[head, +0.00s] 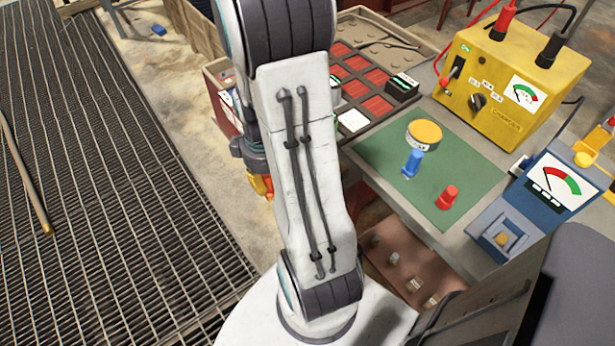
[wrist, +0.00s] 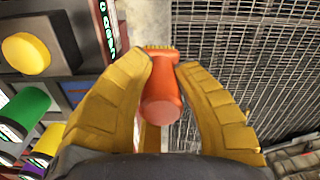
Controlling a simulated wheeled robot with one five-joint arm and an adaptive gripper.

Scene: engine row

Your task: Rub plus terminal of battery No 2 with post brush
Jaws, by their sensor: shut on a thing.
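My gripper (wrist: 166,66) is shut on an orange-red post brush (wrist: 160,98) in the wrist view. The brush has a pale yellow bristle end at the top, between the fingertips.
A green mat (head: 470,160) holds a yellow-topped tin (head: 424,134), a blue piece (head: 412,163) and a red piece (head: 447,197). A yellow charger (head: 500,75) and a blue meter (head: 558,185) stand right. Coloured knobs, including a yellow one (wrist: 27,53), lie left in the wrist view.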

